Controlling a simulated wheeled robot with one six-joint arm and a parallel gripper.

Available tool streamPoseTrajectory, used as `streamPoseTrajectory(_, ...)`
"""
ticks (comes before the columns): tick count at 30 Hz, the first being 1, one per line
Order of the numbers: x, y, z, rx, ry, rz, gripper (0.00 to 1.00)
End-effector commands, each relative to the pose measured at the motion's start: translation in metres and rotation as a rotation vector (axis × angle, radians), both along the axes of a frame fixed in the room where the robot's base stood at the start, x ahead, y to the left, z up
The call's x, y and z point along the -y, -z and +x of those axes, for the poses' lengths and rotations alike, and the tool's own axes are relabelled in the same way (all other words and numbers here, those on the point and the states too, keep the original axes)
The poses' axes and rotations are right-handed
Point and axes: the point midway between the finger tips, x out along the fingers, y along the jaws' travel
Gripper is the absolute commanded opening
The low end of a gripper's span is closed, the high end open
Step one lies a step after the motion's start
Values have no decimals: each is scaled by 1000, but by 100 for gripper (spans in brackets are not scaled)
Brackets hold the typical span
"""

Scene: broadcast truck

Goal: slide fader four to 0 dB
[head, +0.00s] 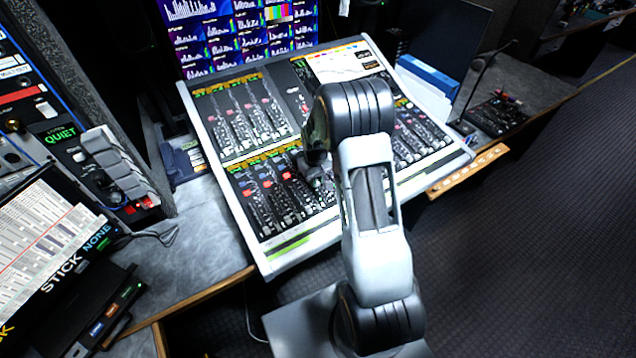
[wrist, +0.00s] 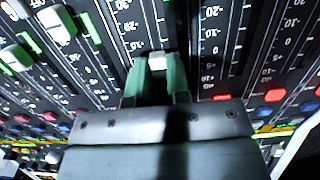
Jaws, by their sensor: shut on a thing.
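The mixing console (head: 308,241) stands on the desk in the head view, with faders in its lower left bank. My gripper (head: 318,182) is low over that bank; my arm hides part of the console. In the wrist view my gripper (wrist: 158,68) has its two greenish fingers closed around a white fader cap (wrist: 157,60). Printed dB scales run beside its slot. The held cap's exact scale reading and channel number cannot be told, as the fingers cover part of the scale.
Other white fader caps stand to the left in the wrist view, one nearby (wrist: 57,23) and one farther left (wrist: 15,57). Coloured buttons, including a red one (wrist: 275,95), line the panel. A gooseneck microphone (head: 480,75) stands right of the console.

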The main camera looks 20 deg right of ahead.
Motion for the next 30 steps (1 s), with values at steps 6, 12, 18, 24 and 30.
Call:
streamPoseTrajectory(6, -1, 0, 1, 1, -5, -4, 18)
streamPoseTrajectory(12, -4, 0, 1, 2, -9, -3, 28)
streamPoseTrajectory(18, -4, -4, 1, 3, -9, -4, 28)
streamPoseTrajectory(24, -3, -31, 2, 8, -7, -4, 28)
streamPoseTrajectory(30, -2, -73, 2, 8, -6, -4, 28)
